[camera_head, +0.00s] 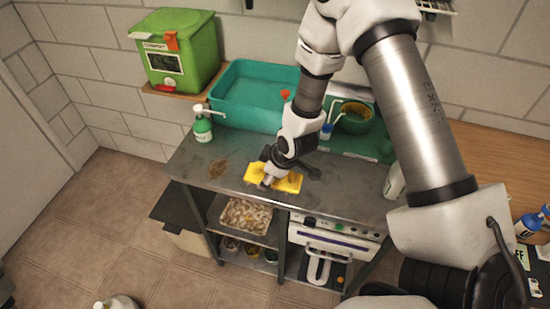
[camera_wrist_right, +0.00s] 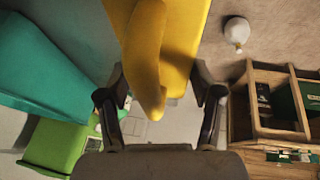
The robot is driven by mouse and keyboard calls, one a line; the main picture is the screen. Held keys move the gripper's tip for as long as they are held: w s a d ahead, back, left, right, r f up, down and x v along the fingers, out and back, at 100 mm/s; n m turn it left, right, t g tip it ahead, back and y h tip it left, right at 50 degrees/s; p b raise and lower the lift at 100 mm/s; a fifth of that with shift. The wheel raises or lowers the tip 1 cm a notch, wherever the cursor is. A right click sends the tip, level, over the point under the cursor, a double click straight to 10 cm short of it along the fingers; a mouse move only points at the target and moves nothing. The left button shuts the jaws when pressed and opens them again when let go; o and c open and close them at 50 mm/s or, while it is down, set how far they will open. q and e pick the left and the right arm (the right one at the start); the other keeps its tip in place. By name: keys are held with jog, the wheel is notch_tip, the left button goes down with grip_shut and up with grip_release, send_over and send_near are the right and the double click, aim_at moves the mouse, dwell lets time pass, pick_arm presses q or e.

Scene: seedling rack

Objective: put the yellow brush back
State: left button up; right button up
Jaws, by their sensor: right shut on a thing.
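The yellow brush (camera_head: 287,184) is over the middle of the grey metal bench (camera_head: 340,195), near its front edge. My right gripper (camera_head: 268,180) comes down onto it from above and is shut on it. In the right wrist view the brush (camera_wrist_right: 150,60) runs between the two fingers of the right gripper (camera_wrist_right: 162,92), with its yellow grip nearest the camera. I cannot tell whether the brush touches the bench. My left gripper is not in view.
A teal tub (camera_head: 255,92) and a green bin (camera_head: 180,52) stand behind the bench. A green-white pump bottle (camera_head: 203,128) is at its left, near a brown patch (camera_head: 218,169). A white bottle (camera_head: 394,181) stands at the right. The bench's front left is mostly clear.

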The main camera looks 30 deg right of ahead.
jog(key=w+d+p, duration=0.1)
jog(key=w+d, duration=0.3)
jog(key=shift+w+d+f, duration=0.15)
jog(key=shift+w+d, duration=0.2)
jog(key=shift+w, duration=0.05)
notch_tip(320, 180, down, 3)
jog(key=shift+s+f+p, duration=0.1)
jog(key=shift+p, duration=0.5)
jog(key=shift+f, duration=0.35)
jog(key=o, duration=1)
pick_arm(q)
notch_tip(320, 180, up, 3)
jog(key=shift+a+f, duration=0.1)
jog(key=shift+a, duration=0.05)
pick_arm(e)
jog(key=shift+f, duration=0.1)
